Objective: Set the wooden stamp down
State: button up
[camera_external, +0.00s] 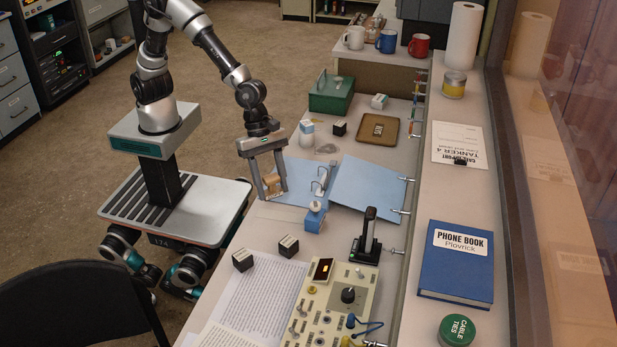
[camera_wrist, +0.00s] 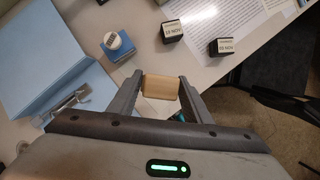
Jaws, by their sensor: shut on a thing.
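The wooden stamp (camera_external: 272,184) is a small tan block held between the fingers of my gripper (camera_external: 268,193), near the desk's left edge, beside the blue ring binder. In the wrist view the tan stamp (camera_wrist: 160,86) sits between the two fingers of my gripper (camera_wrist: 160,90), which are shut on it. The stamp's lower face is hidden in the wrist view. I cannot tell whether it touches the desk.
The open blue binder (camera_external: 366,186) lies right of my gripper, with a blue stamp (camera_external: 315,218) by it. Two black stamps (camera_external: 289,246) (camera_external: 243,260), printed papers (camera_external: 262,297) and a control panel (camera_external: 333,305) are nearer the camera. Bare desk lies just in front of the binder.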

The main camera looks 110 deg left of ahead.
notch_tip(320, 180, down, 10)
jog(key=b, duration=0.4)
jog(key=shift+s+d, duration=0.1)
jog(key=shift+f, duration=0.15)
jog(key=o, duration=1)
jog(key=shift+o, duration=0.2)
jog(key=shift+r, duration=0.45)
jog(key=p+v, duration=0.4)
jog(key=v, duration=0.7)
jog(key=shift+s+r, duration=0.15)
jog(key=shift+r, duration=0.05)
